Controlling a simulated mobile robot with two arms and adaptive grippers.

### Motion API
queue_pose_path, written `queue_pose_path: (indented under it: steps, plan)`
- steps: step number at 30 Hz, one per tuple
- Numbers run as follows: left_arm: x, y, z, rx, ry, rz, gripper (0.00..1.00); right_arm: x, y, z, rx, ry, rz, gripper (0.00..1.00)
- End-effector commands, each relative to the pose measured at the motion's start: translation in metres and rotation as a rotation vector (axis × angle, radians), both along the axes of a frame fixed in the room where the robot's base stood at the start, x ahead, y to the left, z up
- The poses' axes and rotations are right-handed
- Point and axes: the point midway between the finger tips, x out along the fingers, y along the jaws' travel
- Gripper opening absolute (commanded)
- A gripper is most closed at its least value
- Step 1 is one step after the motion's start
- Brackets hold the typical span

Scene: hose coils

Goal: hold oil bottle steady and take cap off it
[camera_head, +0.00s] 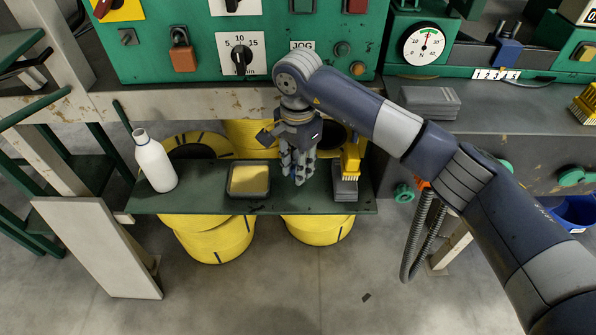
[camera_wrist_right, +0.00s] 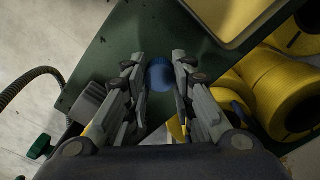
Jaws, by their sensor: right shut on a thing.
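The white oil bottle (camera_head: 156,166) stands at the left end of the green shelf (camera_head: 210,203). Its narrow neck shows no blue cap on it. My right gripper (camera_head: 298,178) is over the right half of the shelf, well to the right of the bottle, pointing down. In the right wrist view, its fingers (camera_wrist_right: 155,78) are shut on a round blue thing (camera_wrist_right: 160,75) that looks like the cap. In the head view only a little blue shows at the fingertips. The bottle is not in the wrist view. My left gripper is not in view.
Yellow hose coils (camera_head: 216,240) are under and behind the shelf. The green control panel (camera_head: 190,75) is above.

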Motion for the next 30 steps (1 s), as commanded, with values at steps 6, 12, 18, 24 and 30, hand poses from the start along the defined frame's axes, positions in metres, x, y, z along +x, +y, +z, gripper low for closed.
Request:
queue_pose_path:
  steps: [6,12,18,24,30]
  plan:
    - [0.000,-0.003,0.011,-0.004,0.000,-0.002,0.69,-0.001,0.000,-0.027,-0.001,0.004,-0.001,0.00]
    - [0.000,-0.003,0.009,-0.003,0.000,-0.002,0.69,-0.001,0.000,-0.029,-0.001,0.001,0.000,0.00]
    - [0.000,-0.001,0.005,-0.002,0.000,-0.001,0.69,-0.001,0.000,-0.032,-0.001,-0.001,0.000,0.28]
    - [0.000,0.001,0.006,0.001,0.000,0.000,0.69,-0.001,-0.001,-0.031,-0.001,0.001,0.000,0.44]
    - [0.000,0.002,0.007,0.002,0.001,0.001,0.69,-0.001,0.000,-0.031,-0.001,0.001,-0.001,0.44]
